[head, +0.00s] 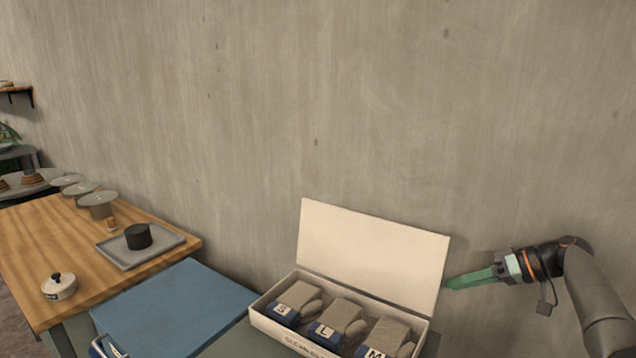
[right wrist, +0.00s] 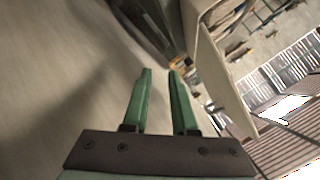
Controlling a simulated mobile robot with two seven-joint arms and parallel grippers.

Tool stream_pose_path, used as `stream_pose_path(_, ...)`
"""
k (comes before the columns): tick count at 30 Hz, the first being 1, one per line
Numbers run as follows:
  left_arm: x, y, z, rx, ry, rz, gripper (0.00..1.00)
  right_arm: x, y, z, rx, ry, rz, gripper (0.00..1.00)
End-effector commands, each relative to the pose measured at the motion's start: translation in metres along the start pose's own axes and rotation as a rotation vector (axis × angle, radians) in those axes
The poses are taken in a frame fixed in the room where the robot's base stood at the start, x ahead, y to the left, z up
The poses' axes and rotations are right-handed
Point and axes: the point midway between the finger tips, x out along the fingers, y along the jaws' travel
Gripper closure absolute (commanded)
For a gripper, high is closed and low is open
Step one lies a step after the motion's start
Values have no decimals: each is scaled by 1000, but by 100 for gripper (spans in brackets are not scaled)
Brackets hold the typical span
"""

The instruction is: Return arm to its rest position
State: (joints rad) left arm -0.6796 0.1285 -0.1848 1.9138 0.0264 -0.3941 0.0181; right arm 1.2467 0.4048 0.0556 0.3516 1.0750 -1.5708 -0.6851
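My right arm (head: 597,303) comes in from the right edge of the head view. Its gripper (head: 450,284) has green fingers and points left, beside the right edge of the raised lid of the white box. In the right wrist view the two green fingers (right wrist: 160,75) stand apart with nothing between them, so the gripper is open and empty. I cannot tell from the head view whether a finger touches the lid. My left gripper is not in view.
An open white box (head: 272,326) holds several grey mitts labelled S, L and M, with its lid (head: 372,255) raised. A blue surface (head: 175,308) lies left of it. A wooden table (head: 110,256) carries a grey tray (head: 165,250), a dark cylinder (head: 138,236) and a lidded pot (head: 58,288). A wall stands behind.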

Motion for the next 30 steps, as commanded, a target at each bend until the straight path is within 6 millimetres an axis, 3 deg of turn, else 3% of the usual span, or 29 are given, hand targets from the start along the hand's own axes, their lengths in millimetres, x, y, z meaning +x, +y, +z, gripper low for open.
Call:
stream_pose_path(3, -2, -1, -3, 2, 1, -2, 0, 32, 42, 45, 41, -59, 134, 74)
stream_pose_path(9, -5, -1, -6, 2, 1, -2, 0, 80, 103, 134, 65, -139, 375, 74)
stream_pose_path(15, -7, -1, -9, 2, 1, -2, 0, 115, 130, 227, 30, -175, 561, 74)
stream_pose_path(19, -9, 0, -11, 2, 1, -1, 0, 132, 129, 284, -13, -171, 643, 74)
stream_pose_path(23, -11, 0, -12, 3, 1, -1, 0, 144, 112, 335, -61, -145, 696, 74)
stream_pose_path(30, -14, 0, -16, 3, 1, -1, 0, 152, 47, 413, -136, -46, 728, 74)
